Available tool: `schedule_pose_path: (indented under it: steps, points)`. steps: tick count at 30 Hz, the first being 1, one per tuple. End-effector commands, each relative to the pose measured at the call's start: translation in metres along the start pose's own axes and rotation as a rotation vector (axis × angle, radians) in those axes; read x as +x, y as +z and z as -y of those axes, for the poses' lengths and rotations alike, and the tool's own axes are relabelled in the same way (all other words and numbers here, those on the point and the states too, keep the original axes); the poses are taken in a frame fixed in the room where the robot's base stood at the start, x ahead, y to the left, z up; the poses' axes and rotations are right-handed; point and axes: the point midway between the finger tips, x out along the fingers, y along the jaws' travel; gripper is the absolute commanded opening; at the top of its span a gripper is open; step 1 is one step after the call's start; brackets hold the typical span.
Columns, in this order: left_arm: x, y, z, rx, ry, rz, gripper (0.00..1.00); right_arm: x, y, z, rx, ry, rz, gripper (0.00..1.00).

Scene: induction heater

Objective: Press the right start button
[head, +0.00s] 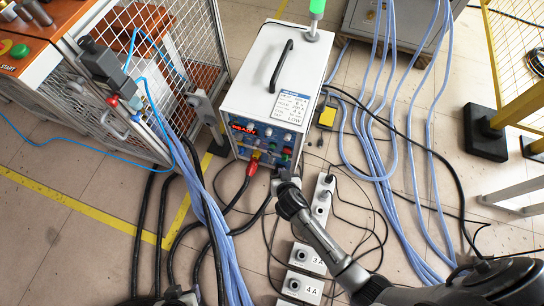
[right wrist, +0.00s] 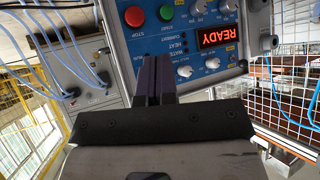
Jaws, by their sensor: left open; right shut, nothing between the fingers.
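The white heater box (head: 279,75) stands in the middle of the head view, its blue front panel facing me. In the right wrist view the panel shows a green start button (right wrist: 166,12) and, beside it, a red button (right wrist: 133,15). Another green start button (head: 20,50) is on the orange-topped station at the upper left. My right gripper (right wrist: 155,60) is shut and empty, with its fingertips close to the panel, below the buttons in the picture; contact cannot be told. My left gripper (head: 178,294) is open at the bottom edge of the head view, partly cut off.
The heater's display (right wrist: 217,37) reads READY. Blue hoses (head: 375,150) and black cables run over the floor on both sides. Power strips (head: 302,258) lie near my right arm. A wire cage (head: 175,50) stands left, a yellow barrier (head: 515,105) right.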

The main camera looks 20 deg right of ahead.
Motion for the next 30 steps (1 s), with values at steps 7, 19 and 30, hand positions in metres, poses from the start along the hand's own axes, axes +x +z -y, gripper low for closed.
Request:
schedule_pose_path:
  steps: [7,19,30]
  points:
    - [0.061,0.020,-0.002,0.000,0.000,-0.001,0.51,0.067,0.050,0.041,0.034,-0.108,-0.087,0.00]
    - [0.075,0.025,0.001,0.011,-0.009,0.000,0.51,0.085,0.062,0.062,0.046,-0.171,-0.115,0.00]
    - [0.074,0.025,0.001,0.011,-0.009,0.000,0.51,0.087,0.060,0.060,0.045,-0.169,-0.114,0.00]
